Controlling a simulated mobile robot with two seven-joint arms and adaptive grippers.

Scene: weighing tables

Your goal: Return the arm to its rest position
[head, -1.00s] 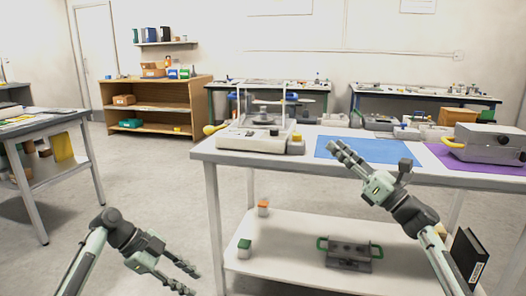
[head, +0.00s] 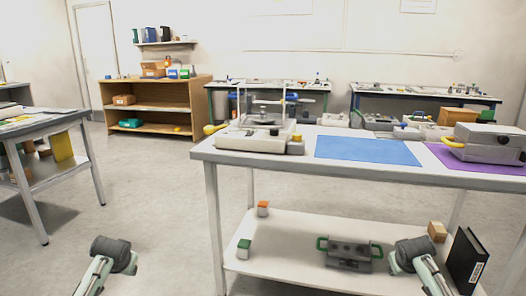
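My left arm (head: 104,264) shows only as a short stretch at the bottom left, over the open floor. My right arm (head: 418,264) shows only as a short stretch at the bottom right, in front of the lower shelf of the white table. Neither gripper is in the picture, so I cannot see their fingers or whether they hold anything. The blue mat (head: 367,150) on the table top is bare and fully visible.
The white table (head: 300,173) carries a balance (head: 258,137) and a grey case with a yellow handle (head: 488,144) on a purple mat (head: 447,158). Its lower shelf (head: 300,240) holds a green-handled device (head: 348,252), small blocks and a black binder (head: 467,258).

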